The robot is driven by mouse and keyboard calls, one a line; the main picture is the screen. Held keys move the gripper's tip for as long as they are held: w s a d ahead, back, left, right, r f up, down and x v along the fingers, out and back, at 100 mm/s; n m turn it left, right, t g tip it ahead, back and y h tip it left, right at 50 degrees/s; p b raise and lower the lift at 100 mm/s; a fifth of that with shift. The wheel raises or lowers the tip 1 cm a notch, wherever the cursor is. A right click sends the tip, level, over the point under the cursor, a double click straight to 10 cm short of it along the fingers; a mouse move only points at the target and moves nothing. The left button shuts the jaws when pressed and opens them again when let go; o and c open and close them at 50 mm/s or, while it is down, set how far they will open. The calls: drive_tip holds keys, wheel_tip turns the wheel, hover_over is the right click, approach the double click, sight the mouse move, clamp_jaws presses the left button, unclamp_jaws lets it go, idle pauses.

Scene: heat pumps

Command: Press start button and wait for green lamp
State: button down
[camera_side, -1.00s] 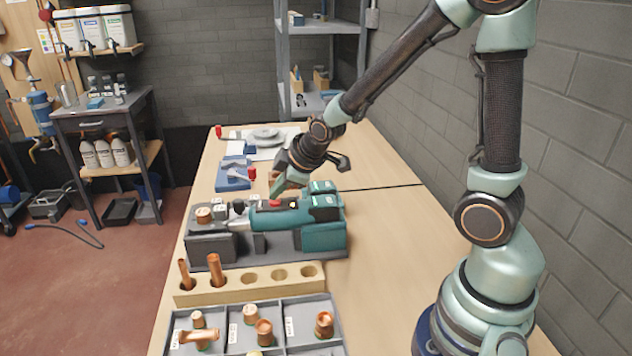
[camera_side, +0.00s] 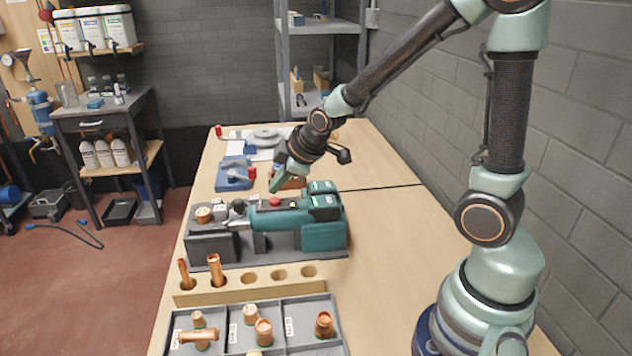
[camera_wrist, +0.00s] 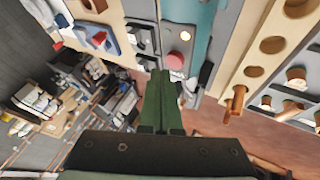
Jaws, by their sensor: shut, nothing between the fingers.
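The teal and grey machine (camera_side: 270,222) stands on the bench. A red button (camera_side: 274,202) sits on its top, and it also shows in the wrist view (camera_wrist: 175,60). A small pale lamp-like spot (camera_wrist: 186,36) is beside the red button. I cannot make out a green lamp. My gripper (camera_side: 274,188) is shut and empty, with its green fingers pointing down just above and behind the red button. In the wrist view my gripper (camera_wrist: 162,77) ends near the machine's edge by the red button, apparently clear of it.
A wooden block (camera_side: 250,286) with copper pieces and a divided tray (camera_side: 268,318) of copper fittings lie in front of the machine. A blue tool stand (camera_side: 234,180) is behind it to the left. The bench (camera_side: 385,270) is bare to the right.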

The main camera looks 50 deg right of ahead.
sight(279, 201)
drive_tip(key=shift+r, duration=2.5)
drive_tip(key=shift+s, duration=0.1)
drive_tip(key=s+a+r+m+g, duration=0.1)
drive_tip(key=s+r+m, duration=0.1)
drive_tip(key=s+m, duration=0.2)
drive_tip(key=s+a+r+m, duration=0.2)
drive_tip(key=s+m, duration=0.2)
drive_tip(key=s, duration=0.6)
drive_tip(key=shift+s+r+g+y, duration=0.2)
drive_tip(key=shift+r+g+y, duration=0.1)
drive_tip(key=shift+r+g, duration=0.1)
